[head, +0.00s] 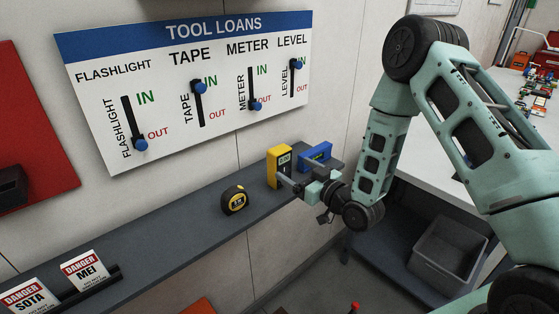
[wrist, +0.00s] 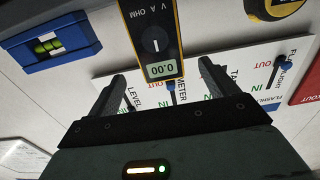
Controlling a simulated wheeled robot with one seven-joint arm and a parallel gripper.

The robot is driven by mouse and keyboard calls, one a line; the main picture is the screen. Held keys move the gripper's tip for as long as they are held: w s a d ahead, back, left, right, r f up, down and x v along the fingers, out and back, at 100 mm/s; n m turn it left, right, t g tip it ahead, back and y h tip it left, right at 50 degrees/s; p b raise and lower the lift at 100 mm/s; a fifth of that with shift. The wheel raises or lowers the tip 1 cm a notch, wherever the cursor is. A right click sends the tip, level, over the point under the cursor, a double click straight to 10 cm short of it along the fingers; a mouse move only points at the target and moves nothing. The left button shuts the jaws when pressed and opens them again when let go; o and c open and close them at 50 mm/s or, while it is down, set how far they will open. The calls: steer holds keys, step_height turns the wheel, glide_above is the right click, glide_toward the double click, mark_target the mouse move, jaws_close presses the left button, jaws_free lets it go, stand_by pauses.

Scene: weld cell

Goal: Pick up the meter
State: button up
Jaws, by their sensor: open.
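The meter (head: 279,167) is a yellow and black box standing upright on the grey shelf, between the tape measure and the blue level. In the wrist view the meter (wrist: 151,38) shows its dial and a display reading 0.00. My gripper (head: 296,182) is at the meter in the head view, its fingers partly hidden. In the wrist view my gripper (wrist: 162,78) is open, with a finger on each side of the meter's display end. I cannot tell whether either finger touches it.
A blue level (head: 316,155) stands close right of the meter, and a tape measure (head: 234,200) lies to its left. The narrow shelf (head: 180,235) is clear further left, up to the danger tags (head: 84,270). The tool loans board (head: 190,85) hangs behind.

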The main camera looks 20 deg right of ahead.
mark_target(285, 162)
steer(key=p+x, duration=0.1)
steer(key=x, duration=0.3)
steer(key=shift+w, duration=0.1)
steer(key=p+x, duration=0.2)
steer(key=x, duration=0.1)
steer(key=p+x, duration=0.1)
steer(key=p, duration=0.1)
steer(key=shift+w+a+r, duration=0.2)
steer(key=shift+r, duration=0.2)
steer(key=shift+w+a+f, duration=0.1)
steer(key=shift+w+f, duration=0.05)
steer(key=shift+w, duration=0.15)
steer(key=c, duration=1.3)
